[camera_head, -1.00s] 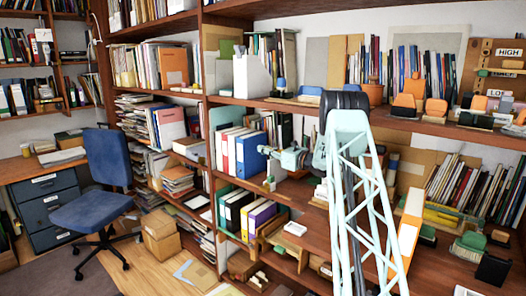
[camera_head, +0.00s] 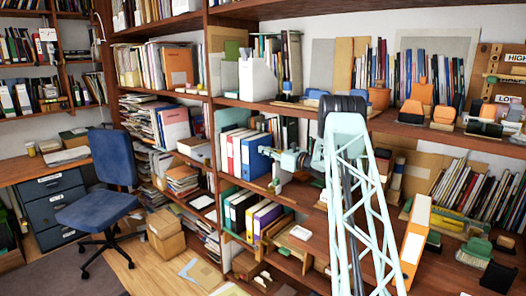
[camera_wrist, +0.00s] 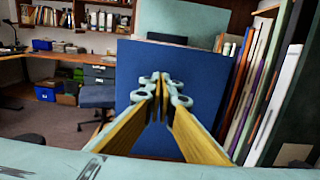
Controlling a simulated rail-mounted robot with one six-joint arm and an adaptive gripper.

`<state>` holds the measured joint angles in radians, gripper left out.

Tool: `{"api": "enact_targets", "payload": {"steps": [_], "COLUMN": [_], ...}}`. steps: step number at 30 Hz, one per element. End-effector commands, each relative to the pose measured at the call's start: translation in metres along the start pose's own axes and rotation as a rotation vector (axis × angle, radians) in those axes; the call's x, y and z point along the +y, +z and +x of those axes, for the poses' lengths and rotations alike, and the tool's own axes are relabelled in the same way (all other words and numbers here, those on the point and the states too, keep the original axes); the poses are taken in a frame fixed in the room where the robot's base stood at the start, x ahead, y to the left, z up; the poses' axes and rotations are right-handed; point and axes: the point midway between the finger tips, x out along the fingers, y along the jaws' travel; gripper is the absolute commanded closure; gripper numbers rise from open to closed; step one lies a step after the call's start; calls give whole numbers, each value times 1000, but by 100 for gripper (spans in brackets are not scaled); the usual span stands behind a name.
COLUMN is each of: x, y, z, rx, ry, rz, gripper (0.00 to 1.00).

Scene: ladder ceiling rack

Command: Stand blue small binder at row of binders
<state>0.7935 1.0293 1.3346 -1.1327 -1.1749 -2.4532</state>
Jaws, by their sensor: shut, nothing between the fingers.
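The blue binder (camera_head: 256,157) stands upright on the middle shelf, at the right end of a row of white and red binders (camera_head: 234,150). In the wrist view its broad blue side (camera_wrist: 203,75) fills the middle. My gripper (camera_head: 264,152) is just right of the blue binder in the head view. In the wrist view the fingertips (camera_wrist: 161,82) are close together in front of its side, with nothing seen between them. Whether they touch the binder I cannot tell.
Thin folders and books (camera_wrist: 262,90) stand close on the right in the wrist view. More binders (camera_head: 240,208) fill the shelf below. An orange-and-white binder (camera_head: 415,240) stands tilted at the right, beside my arm. A blue chair (camera_head: 105,190) is on the floor at the left.

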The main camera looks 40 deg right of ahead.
Motion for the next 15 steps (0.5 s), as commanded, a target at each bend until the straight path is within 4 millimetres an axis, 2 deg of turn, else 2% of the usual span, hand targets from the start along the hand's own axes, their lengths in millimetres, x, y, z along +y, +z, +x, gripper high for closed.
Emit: {"api": "enact_targets", "payload": {"steps": [15], "x": [0], "y": [-1], "z": [6], "rx": [-1], "ry": [1], "rz": [-1], "gripper": [100]}}
